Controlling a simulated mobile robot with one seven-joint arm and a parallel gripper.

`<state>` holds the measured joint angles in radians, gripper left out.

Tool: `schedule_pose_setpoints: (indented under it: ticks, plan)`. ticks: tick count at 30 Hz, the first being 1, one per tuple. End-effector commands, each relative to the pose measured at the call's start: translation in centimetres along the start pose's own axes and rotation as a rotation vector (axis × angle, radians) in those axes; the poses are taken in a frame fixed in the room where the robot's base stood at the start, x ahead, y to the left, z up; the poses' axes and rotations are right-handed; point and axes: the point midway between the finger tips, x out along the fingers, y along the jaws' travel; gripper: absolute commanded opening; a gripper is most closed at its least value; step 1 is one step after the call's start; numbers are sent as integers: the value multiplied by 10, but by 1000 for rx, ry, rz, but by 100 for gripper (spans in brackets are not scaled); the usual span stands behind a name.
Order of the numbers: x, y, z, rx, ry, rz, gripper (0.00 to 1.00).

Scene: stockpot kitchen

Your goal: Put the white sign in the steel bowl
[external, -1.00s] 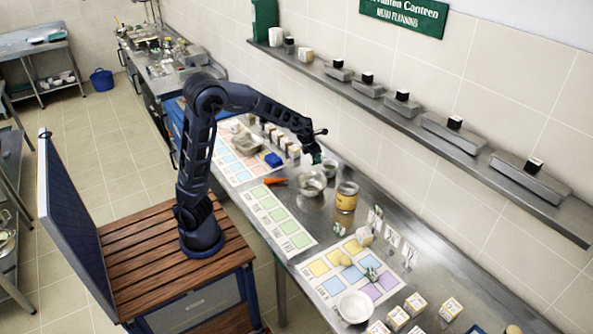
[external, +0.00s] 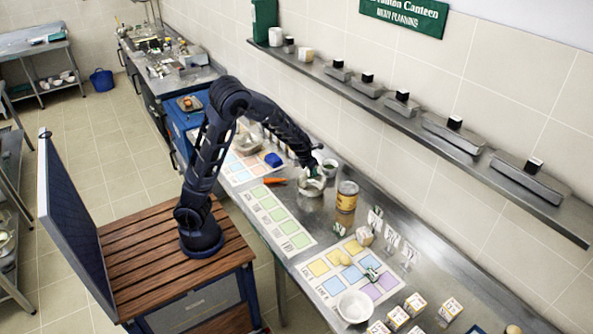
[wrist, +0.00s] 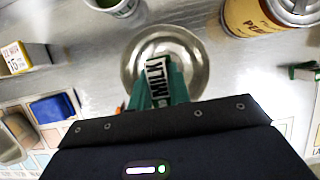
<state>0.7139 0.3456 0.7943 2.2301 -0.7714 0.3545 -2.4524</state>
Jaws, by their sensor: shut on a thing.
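The white sign (wrist: 157,78) with black lettering that reads MILK is in the wrist view. My gripper (wrist: 158,92), with green fingers, is shut on it. The steel bowl (wrist: 197,56) is round and shiny, and in the wrist view it lies behind the sign. In the external view the bowl (external: 311,190) stands on the steel counter, with my gripper (external: 313,172) right above it. The sign overlaps the bowl's inside in the wrist view; I cannot tell whether it touches the bowl. My fingers hide part of the sign and the bowl's near side.
A yellow can (external: 346,197) stands right of the bowl. A green-and-white cup (external: 330,168) stands behind it. An orange thing (external: 275,181) lies to its left. Several white cards (external: 391,239) stand farther right, near a white bowl (external: 355,306). A wall shelf (external: 455,139) runs above the counter.

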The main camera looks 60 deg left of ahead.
Motion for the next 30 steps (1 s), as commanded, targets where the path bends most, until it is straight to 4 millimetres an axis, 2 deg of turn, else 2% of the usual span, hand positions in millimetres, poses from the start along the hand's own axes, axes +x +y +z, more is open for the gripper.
schedule_pose_setpoints:
  ticks: [12,30]
  plan:
    - [44,2,-18,-3,1,1,0]
    - [72,1,-30,-2,1,0,0]
